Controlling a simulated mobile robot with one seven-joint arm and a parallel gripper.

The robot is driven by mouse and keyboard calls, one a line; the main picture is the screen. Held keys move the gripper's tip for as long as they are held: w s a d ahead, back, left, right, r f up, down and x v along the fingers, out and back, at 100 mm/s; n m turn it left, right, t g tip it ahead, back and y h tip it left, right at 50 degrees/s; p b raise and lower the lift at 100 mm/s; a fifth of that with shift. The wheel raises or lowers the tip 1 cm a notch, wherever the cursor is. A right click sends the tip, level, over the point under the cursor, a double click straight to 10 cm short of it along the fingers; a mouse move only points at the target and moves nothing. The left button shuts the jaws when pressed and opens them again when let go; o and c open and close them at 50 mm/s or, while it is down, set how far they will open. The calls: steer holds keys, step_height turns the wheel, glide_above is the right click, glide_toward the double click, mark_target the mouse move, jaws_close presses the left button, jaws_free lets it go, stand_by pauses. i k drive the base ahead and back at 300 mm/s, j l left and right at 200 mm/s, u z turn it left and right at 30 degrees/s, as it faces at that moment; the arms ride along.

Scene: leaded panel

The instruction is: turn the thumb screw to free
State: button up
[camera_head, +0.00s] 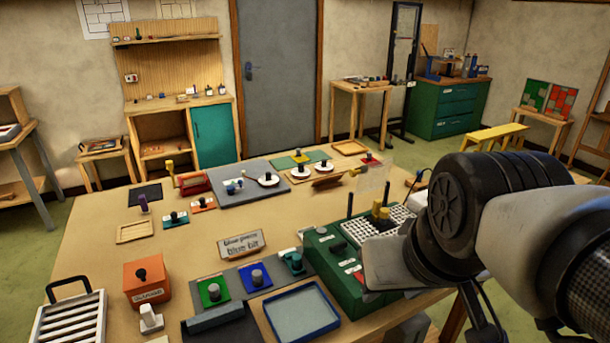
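I cannot tell for certain which small part is the thumb screw. A green machine (322,243) with a dark knob on its top and a white perforated grid (366,228) stands at the right front of the bench. A yellow knob-like piece (379,211) stands over the grid, between two thin black posts. My arm comes in from the right edge. My gripper (386,262) is a pale grey shape beside the machine's right end, partly covering it. Its fingers are not clear, so I cannot see whether it is open or touching anything.
The wooden bench (105,263) carries an orange box (148,278) with a black knob, green and blue plates with knobs, a blue-rimmed tray (301,313), a slatted rack (70,318) and a small sign (241,244). Bare bench shows at left centre. Several fixtures stand at the back.

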mark_target(337, 248)
steer(key=k+l+u, duration=0.3)
steer(key=k+l, duration=0.15)
steer(key=i+l, duration=0.35)
steer(key=i, duration=0.15)
steer(key=i+l, duration=0.35)
steer(key=i+l+z, duration=0.05)
steer(key=i, duration=0.05)
